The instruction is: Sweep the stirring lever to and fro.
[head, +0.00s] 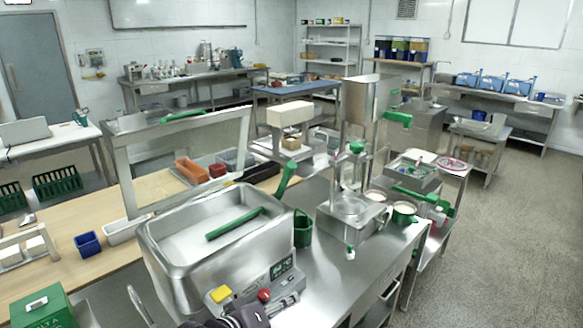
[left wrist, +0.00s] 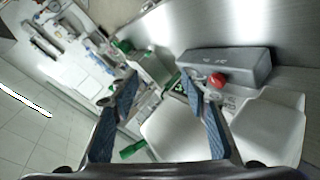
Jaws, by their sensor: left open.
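A steel vat (head: 160,232) stands at the front of the steel bench. A long green bar (head: 235,223) lies slanted across its top, and a green handle (head: 287,180) rises at its back right corner. I cannot tell for sure which is the stirring lever. My left gripper (head: 285,303) is low at the front, beside the vat's control panel (head: 262,285) with its yellow and red buttons. In the left wrist view its blue-padded fingers (left wrist: 158,80) are spread with nothing held. The red button (left wrist: 217,80) is near the right finger. My right gripper is out of view.
A steel mill with a tall hopper (head: 362,100) stands behind and right of the vat. A green cup (head: 303,229) stands close to the vat's right side. A framed glass panel (head: 185,150) rises behind it. The bench front at right is clear.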

